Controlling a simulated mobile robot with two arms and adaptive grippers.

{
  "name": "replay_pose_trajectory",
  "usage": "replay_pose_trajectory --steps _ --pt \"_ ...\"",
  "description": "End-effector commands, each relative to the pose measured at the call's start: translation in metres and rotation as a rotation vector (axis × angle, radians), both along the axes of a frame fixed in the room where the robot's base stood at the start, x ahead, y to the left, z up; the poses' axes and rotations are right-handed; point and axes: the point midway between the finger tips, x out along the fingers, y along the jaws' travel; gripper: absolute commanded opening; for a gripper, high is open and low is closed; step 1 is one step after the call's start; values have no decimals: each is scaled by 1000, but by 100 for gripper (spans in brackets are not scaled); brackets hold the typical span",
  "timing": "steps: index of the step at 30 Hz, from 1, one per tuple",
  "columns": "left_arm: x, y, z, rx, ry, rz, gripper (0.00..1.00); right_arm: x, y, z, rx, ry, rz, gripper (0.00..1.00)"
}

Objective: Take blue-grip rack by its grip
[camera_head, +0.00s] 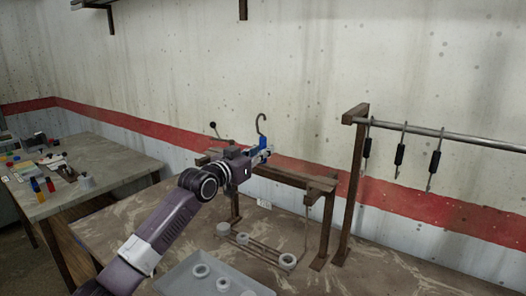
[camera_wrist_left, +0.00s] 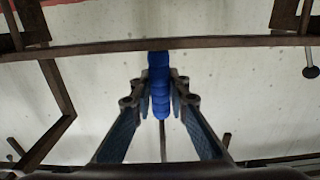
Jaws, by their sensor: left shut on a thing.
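The blue-grip rack's blue grip (camera_head: 263,142) shows at my left gripper in the head view, with a dark hook (camera_head: 261,124) rising above it. My left gripper (camera_head: 265,154) is shut on this grip beside a brown wooden stand (camera_head: 290,177). In the left wrist view the ribbed blue grip (camera_wrist_left: 159,75) stands between both fingers, which press on its sides. Thin rods and rings (camera_head: 262,249) show low under the stand; I cannot tell how they join the grip. My right gripper is not in view.
A metal rail (camera_head: 450,139) on a wooden post (camera_head: 350,190) carries several black-grip hooks (camera_head: 400,153) at the right. A grey tray (camera_head: 180,281) with white rings lies in front on the worktable (camera_head: 400,272). A side table (camera_head: 110,170) with small items stands left.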

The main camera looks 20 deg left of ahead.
Motion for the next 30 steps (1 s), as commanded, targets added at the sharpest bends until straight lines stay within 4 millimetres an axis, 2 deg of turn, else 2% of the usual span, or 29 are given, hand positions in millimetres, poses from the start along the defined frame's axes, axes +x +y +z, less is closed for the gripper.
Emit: replay_pose_trajectory --steps 24,30 --pt "0 0 35 -3 -8 0 0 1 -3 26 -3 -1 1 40" --pt "0 0 36 -2 -7 0 0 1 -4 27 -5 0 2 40"
